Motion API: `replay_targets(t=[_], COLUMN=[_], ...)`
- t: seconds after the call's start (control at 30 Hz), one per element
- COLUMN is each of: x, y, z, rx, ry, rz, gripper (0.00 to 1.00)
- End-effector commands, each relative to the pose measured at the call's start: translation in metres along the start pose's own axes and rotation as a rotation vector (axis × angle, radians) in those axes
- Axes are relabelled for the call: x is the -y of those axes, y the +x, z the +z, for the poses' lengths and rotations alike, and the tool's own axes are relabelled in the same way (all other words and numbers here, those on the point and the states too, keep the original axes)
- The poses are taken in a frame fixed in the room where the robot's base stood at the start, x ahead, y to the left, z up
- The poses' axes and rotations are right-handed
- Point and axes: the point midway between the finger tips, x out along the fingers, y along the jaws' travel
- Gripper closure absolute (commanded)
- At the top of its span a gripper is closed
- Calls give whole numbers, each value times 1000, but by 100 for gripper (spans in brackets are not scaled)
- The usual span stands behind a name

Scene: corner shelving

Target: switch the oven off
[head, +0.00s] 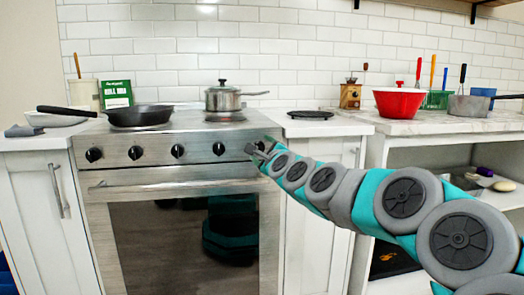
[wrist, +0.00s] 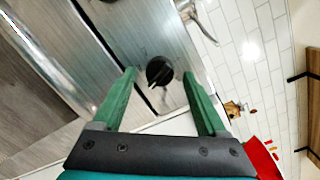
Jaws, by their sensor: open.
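The oven (head: 180,188) is a steel stove with a row of several black knobs along its front panel and a dark glass door below. My gripper (head: 258,152) is at the right end of that panel, by the rightmost knob (head: 260,146), which it partly covers. In the wrist view the black knob (wrist: 160,70) lies between the tips of my two open green fingers (wrist: 159,76), with a gap on both sides. A small pale mark shows on the knob's lower left edge. The fingers hold nothing.
A black frying pan (head: 140,115) and a lidded steel pot (head: 223,98) stand on the stovetop. A red pot (head: 398,102) and a grey saucepan (head: 468,107) stand on the right counter. The oven's door handle (head: 180,185) runs below the knobs.

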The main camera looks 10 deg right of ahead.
Motion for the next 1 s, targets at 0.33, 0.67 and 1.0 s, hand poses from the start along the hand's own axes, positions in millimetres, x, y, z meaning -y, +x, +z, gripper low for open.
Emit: replay_targets(t=[0.33, 0.67, 1.0], x=[-1, 0, -1], y=[3, 2, 2], z=[0, 0, 0], rx=[0, 0, 0], ry=[0, 0, 0], rz=[2, 1, 2], gripper=[26, 63, 100])
